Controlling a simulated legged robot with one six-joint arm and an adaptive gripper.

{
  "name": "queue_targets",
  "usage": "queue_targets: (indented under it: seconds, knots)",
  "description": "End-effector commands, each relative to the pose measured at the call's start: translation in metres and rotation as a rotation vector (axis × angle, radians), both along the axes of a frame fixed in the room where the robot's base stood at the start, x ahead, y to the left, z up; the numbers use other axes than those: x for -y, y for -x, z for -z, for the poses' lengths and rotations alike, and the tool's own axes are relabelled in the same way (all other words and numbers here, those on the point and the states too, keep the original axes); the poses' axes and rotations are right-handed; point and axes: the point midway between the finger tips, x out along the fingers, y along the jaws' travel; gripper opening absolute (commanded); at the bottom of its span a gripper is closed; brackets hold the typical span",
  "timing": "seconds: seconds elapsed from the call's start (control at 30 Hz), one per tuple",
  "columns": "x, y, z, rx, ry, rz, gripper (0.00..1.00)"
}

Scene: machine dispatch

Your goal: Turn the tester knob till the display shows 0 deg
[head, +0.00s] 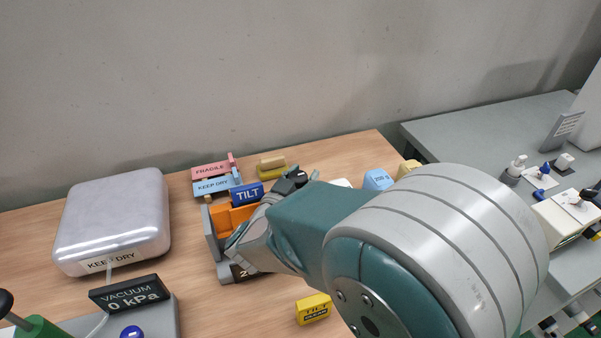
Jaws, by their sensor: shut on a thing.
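The tester is a grey unit with an orange cradle (226,218), standing on the wooden bench left of centre. A blue block marked TILT (247,193) sits at the cradle's upper part. A dark display (241,273) low on the tester's front is mostly covered; only the start of its reading shows, apparently a 2, and the rest cannot be read. My gripper (250,245) reaches in from the right, at the tester's front right. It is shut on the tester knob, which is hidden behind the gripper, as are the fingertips.
A silver case (113,220) marked KEEP DRY and a vacuum unit display (130,294) reading 0 kPa stand left. FRAGILE (210,169) and KEEP DRY (212,186) blocks lie behind the tester. A yellow TILT block (313,308) lies in front. A grey table (470,130) stands right.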

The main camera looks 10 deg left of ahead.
Motion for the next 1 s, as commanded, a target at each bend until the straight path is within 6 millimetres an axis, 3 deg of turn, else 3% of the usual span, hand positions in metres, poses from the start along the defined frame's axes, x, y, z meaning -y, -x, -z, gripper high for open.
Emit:
queue_targets:
  seconds: [0.73,0.77,0.8,1.0]
  knots:
    - [-0.0011,-0.0008,-0.0014,0.005,-0.011,0.082,0.05]
    - [-0.0011,-0.0009,-0.0014,0.005,-0.012,0.082,0.62]
    - [-0.0012,-0.001,-0.0015,0.005,-0.012,0.082,0.68]
    - [-0.0015,-0.0015,-0.0022,0.007,-0.01,0.08,0.68]
